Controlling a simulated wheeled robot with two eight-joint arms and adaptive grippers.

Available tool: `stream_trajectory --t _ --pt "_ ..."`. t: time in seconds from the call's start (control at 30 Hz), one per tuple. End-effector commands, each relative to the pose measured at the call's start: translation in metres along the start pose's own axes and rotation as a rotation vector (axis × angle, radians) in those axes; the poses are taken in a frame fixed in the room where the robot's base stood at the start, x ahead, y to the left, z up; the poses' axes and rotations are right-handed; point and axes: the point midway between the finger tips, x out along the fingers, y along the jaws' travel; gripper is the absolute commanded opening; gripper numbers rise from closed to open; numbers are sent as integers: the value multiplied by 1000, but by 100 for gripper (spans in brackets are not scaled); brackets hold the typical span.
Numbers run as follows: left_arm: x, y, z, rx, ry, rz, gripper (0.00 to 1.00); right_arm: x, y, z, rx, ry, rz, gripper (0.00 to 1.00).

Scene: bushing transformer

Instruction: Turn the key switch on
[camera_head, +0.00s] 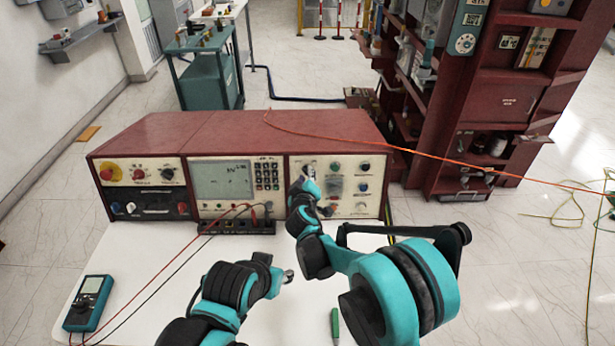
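The red-topped control console (235,134) stands on the white table and has three front panels. The right-hand panel (374,194) has several knobs and buttons. I cannot make out the key switch; the upper left part of this panel is partly covered by my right arm. My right gripper (308,170) is at that upper left part, close to or touching the panel. Whether its fingers are open or shut is too small to tell. My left gripper (287,276) is low over the table in front of the console, away from the panels, its fingers mostly hidden.
A teal multimeter (90,302) lies at the table's left, its red and black leads running to a black terminal block (237,227). A green-handled tool (334,326) lies near the front. An orange cable (440,155) crosses over the console's right end. A red shelf (500,100) stands behind right.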

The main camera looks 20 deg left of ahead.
Motion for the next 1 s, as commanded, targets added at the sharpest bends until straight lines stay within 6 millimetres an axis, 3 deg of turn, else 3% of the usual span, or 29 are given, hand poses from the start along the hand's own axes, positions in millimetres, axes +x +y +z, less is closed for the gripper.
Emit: stream_trajectory --t 0.13,0.43,0.53,0.57,1.0 --pt "4 0 2 0 0 0 40 14 0 1 0 -1 0 27" --pt "3 0 2 0 0 0 40 17 1 0 0 0 0 27" --pt "3 0 2 0 0 0 40 17 1 0 0 0 0 3" --pt "3 0 2 0 0 0 40 17 1 0 0 0 0 0" --pt "4 0 2 0 0 0 40 17 1 0 35 -1 -2 0"
